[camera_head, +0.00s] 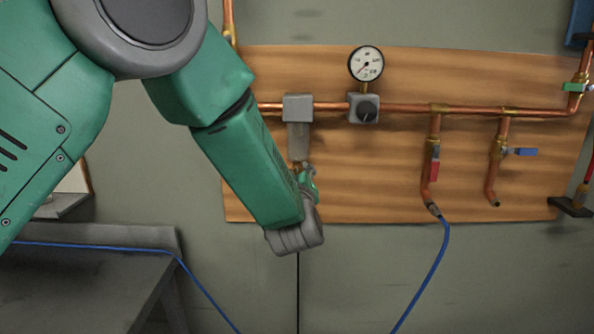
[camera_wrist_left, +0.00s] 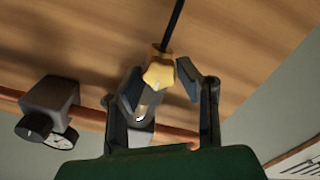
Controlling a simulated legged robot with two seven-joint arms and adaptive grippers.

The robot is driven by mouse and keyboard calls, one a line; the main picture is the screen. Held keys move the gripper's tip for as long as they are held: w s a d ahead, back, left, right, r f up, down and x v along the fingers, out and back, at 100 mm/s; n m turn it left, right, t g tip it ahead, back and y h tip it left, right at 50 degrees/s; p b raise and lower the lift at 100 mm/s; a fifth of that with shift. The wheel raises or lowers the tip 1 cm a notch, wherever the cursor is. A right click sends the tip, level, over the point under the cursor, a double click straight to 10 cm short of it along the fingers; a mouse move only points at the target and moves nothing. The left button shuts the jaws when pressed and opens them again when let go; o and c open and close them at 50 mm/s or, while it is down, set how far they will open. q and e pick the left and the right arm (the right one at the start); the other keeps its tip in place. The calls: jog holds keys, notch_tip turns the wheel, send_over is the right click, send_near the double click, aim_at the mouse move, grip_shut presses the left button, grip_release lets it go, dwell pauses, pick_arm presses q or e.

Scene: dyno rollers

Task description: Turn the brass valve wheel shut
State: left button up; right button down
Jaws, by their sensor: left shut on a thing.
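The brass valve wheel (camera_wrist_left: 159,75) is a small, lobed, yellow knob in the left wrist view, with a thin dark line (camera_wrist_left: 174,25) running from it to the top edge. My left gripper (camera_wrist_left: 161,83) is shut on the wheel, one finger on each side. In the head view, my left gripper (camera_head: 307,184) is at the lower end of a grey, bowl-shaped unit (camera_head: 298,138) on the copper pipe. My arm and hand hide most of the wheel there. My right gripper is in neither view.
A wooden board (camera_head: 390,190) carries the copper pipe (camera_head: 400,108), a round gauge (camera_head: 366,64), a red-handled valve (camera_head: 434,166) and a blue-handled valve (camera_head: 520,152). A blue hose (camera_head: 428,280) hangs below. A dark bench (camera_head: 85,285) stands at lower left.

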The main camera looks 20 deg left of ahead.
pick_arm(q)
jog(key=shift+s+d+f+m, duration=0.1)
jog(key=shift+d+f+m, duration=0.05)
jog(key=shift+f+m, duration=0.4)
jog(key=shift+r, duration=0.1)
jog(key=o, duration=1.1)
jog(key=shift+r, duration=0.15)
jog(key=v, duration=1.1)
jog(key=shift+s+d, duration=0.2)
jog(key=shift+s, duration=0.1)
